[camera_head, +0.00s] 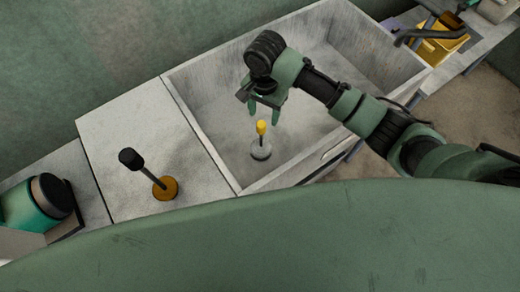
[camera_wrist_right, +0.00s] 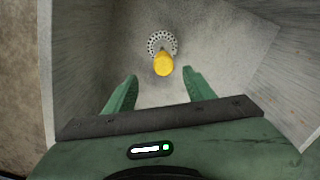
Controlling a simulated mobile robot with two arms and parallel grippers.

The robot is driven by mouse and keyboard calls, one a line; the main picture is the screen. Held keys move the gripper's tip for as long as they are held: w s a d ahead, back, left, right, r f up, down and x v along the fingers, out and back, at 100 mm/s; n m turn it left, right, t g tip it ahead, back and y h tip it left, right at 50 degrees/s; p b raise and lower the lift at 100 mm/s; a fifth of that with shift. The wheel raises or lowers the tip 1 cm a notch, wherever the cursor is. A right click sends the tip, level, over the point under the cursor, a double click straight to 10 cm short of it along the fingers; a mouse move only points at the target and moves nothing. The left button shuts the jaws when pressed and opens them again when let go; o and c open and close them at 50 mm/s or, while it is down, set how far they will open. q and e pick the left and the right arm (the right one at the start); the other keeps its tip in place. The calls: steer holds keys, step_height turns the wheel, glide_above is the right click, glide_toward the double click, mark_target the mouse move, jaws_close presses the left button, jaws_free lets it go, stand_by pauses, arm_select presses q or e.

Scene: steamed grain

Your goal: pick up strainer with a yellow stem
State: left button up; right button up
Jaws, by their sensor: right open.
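The strainer (camera_head: 261,149) stands upright on the floor of the sink (camera_head: 195,92), with a grey round base and a yellow stem (camera_head: 261,127). In the right wrist view, its perforated disc (camera_wrist_right: 157,38) shows beyond the yellow stem top (camera_wrist_right: 163,64). My right gripper (camera_head: 263,112) is open and points down above the strainer. In the right wrist view, the two green fingertips (camera_wrist_right: 160,77) are apart, with the yellow stem centred just beyond them and nothing held. My left gripper is not in view.
A green container with a dark lid (camera_head: 52,195) lies at far left. Sink walls surround the strainer. A yellow bin (camera_head: 440,47) is at upper right.

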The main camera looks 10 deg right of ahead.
mark_target(263, 123)
step_height(263, 123, down, 4)
steer(key=b, duration=0.2)
steer(key=shift+w+r+b, duration=0.15)
steer(key=shift+b, duration=0.15)
steer(key=shift+f, duration=0.7)
steer(key=f, duration=0.6)
steer(key=shift+a+f+p, duration=0.1)
steer(key=shift+a+p, duration=0.2)
steer(key=shift+f, duration=0.2)
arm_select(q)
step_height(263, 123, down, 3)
arm_select(e)
jaws_close()
steer(key=shift+r, duration=0.1)
